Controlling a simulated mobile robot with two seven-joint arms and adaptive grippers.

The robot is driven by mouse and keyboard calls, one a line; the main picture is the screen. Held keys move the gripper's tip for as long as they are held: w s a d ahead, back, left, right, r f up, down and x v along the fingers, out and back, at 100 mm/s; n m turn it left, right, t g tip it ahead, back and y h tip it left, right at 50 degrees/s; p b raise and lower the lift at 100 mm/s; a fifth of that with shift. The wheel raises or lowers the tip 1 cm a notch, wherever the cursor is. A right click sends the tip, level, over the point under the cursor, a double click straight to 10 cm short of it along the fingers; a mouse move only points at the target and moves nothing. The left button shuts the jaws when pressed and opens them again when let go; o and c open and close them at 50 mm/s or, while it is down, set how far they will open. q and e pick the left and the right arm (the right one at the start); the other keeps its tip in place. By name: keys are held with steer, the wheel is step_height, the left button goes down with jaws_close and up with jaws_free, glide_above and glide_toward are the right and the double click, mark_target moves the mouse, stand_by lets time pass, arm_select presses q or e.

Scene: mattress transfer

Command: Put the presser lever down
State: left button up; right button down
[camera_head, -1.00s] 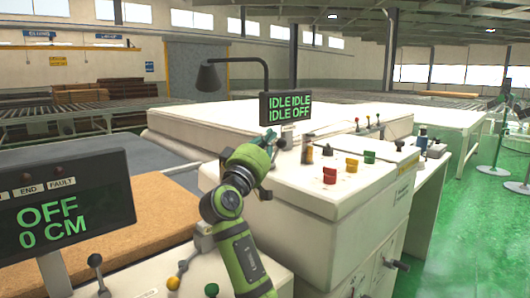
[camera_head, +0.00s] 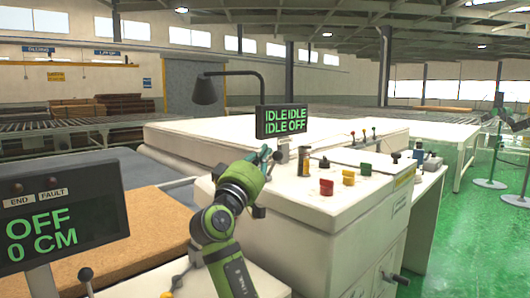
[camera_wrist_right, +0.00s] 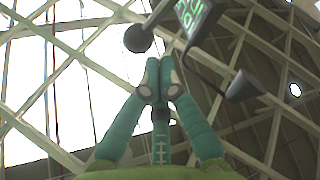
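A lever with a round black knob (camera_wrist_right: 138,38) shows above my right fingertips in the right wrist view, apart from them. In the head view a dark knob (camera_head: 277,156) stands just right of my right gripper (camera_head: 264,152), by the small display post; I cannot tell for sure that it is the presser lever. My right gripper also shows in the right wrist view (camera_wrist_right: 160,78), its teal fingers together with nothing between the tips. It is over the left edge of the white machine (camera_head: 300,190). My left gripper is out of view.
A small display (camera_head: 282,121) reads IDLE and OFF. A larger display (camera_head: 62,215) at left reads OFF, 0 CM. A lamp (camera_head: 205,92) hangs behind. Red (camera_head: 326,187), yellow and green buttons are on the machine top. A black-knobbed lever (camera_head: 85,274) stands at lower left.

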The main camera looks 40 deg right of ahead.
steer(key=v, duration=1)
steer(key=shift+s+a+f, duration=0.15)
steer(key=shift+a, duration=0.1)
